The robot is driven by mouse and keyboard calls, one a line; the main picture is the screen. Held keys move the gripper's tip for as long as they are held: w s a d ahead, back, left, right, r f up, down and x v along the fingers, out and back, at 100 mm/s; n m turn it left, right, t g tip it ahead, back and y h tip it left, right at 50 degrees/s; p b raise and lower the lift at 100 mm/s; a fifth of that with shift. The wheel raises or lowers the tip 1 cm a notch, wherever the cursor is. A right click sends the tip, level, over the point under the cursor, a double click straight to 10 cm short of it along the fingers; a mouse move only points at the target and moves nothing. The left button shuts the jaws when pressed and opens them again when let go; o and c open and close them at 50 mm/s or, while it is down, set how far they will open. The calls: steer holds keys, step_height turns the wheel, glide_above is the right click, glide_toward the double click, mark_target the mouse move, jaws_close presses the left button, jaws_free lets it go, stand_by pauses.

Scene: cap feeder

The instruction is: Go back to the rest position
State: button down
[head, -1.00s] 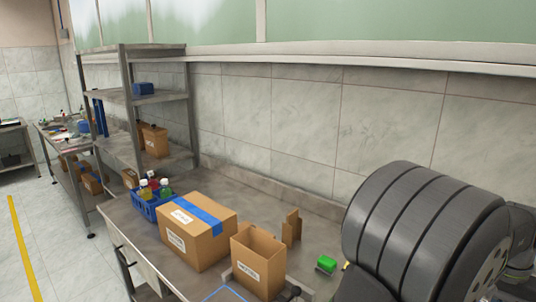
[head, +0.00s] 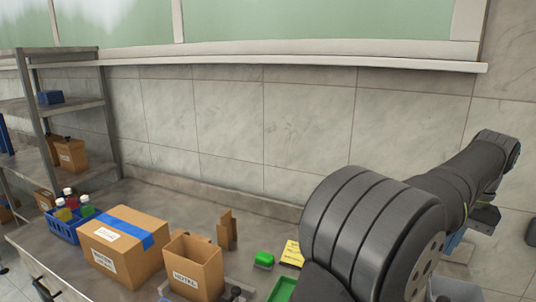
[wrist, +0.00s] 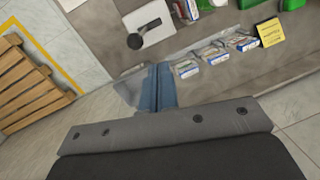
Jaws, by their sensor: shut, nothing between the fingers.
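My gripper (wrist: 158,88) shows in the wrist view as two blue-grey fingers lying side by side. They are shut with nothing between them. The fingers hang over the edge of the grey worktop, above the floor, apart from any object. In the head view my dark grey arm fills the right side and hides part of the worktop behind it. A blue piece that looks like the gripper (head: 453,243) shows below the far end of the arm.
Small packets (wrist: 215,56) lie near the gripper. A wooden pallet (wrist: 35,85) lies on the floor.

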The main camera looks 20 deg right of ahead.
step_height(320, 180, down, 10)
steer(key=w+a+f+g+h, duration=0.1)
steer(key=w+a, duration=0.1)
steer(key=a, duration=0.1)
steer(key=w+a+f+g+h, duration=0.1)
steer(key=w+a+g+h, duration=0.1)
steer(key=w+a, duration=0.1)
steer(key=w+a+f+g+h, duration=0.1)
steer(key=w+a, duration=0.2)
steer(key=shift+w+a, duration=0.1)
steer(key=shift+w, duration=0.15)
steer(key=v, duration=0.8)
steer(key=shift+w+a+g, duration=0.2)
steer(key=shift+g, duration=0.1)
